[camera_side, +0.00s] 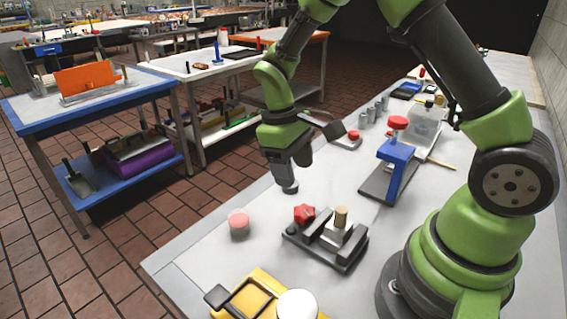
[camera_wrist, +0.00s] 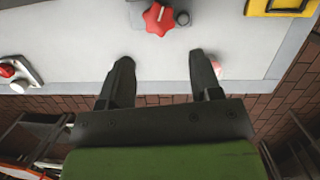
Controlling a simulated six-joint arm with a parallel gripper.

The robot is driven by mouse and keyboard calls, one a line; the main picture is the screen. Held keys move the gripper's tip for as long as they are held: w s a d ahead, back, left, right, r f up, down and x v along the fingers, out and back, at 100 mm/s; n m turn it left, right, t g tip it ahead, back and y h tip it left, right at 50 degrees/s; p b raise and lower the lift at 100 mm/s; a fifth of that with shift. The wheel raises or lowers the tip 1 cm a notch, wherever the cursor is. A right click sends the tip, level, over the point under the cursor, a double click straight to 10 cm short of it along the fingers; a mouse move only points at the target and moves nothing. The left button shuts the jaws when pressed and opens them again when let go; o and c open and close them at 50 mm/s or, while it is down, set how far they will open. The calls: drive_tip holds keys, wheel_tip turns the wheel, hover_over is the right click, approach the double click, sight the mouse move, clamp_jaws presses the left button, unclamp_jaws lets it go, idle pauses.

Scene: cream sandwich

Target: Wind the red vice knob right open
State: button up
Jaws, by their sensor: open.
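The red vice knob (camera_side: 304,214) is a lobed star knob at the left end of a small dark vice (camera_side: 325,249) on the grey bench. The vice holds a tan cylinder (camera_side: 341,217) in a pale block. In the wrist view the red knob (camera_wrist: 158,18) lies at the top, beyond the fingertips. My gripper (camera_side: 290,186) is above the bench, behind and a little left of the knob, apart from it. In the wrist view my gripper (camera_wrist: 160,68) has its two dark fingers spread with nothing between them.
A pink-topped round piece (camera_side: 239,222) stands left of the vice. A yellow frame (camera_side: 255,295) and a white disc (camera_side: 297,304) are at the front. Bare bench lies around the knob's left side.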

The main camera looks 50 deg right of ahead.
sight(303, 209)
drive_tip(key=shift+w+a+n+g+h, duration=0.2)
drive_tip(key=shift+w+n+g, duration=0.25)
drive_tip(key=shift+n, duration=0.2)
drive_tip(key=shift+w+a+n+g+h, duration=0.2)
drive_tip(key=shift+w+n+g, duration=0.25)
drive_tip(key=shift+n, duration=0.2)
drive_tip(key=shift+o, duration=0.2)
drive_tip(key=shift+o, duration=1.2)
drive_tip(key=s+f+m+t, duration=0.1)
drive_tip(key=f, duration=0.2)
drive_tip(key=s+d+f+m+t+y, duration=0.1)
drive_tip(key=f+m, duration=0.1)
drive_tip(key=f, duration=0.1)
drive_tip(key=s+f+m+t, duration=0.1)
drive_tip(key=f+m+t, duration=0.1)
drive_tip(key=f, duration=0.1)
drive_tip(key=shift+s+d+f, duration=0.25)
drive_tip(key=shift+s+d, duration=0.05)
drive_tip(key=shift+s, duration=0.1)
drive_tip(key=c, duration=0.9)
